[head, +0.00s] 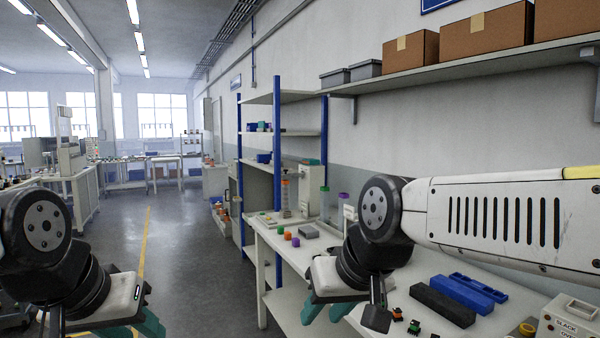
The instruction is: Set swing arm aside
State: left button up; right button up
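I cannot make out a part that is clearly the swing arm. A long black block (442,305) and blue slotted bars (467,294) lie on the workbench (375,328) at the lower right. My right gripper (327,311) has its teal fingers spread apart and empty, over the near left edge of the bench, left of the black block. My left gripper (146,325) is at the bottom left, away from the bench, over the floor. Its teal fingers are partly cut off by the frame edge, so its opening is unclear.
Small green-and-black connectors (414,327) lie near the black block. A box with printed labels (571,318) stands at the far right. Coloured caps (291,238) and a grey block (308,232) lie farther back. A blue-post shelf (277,150) stands behind. The aisle floor (190,260) is clear.

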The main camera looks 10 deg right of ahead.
aim_at(301, 174)
jog(key=i+z, duration=0.15)
jog(key=i, duration=0.35)
jog(key=i+j+z, duration=0.2)
jog(key=i, duration=0.35)
jog(key=i+z, duration=0.15)
jog(key=i, duration=0.35)
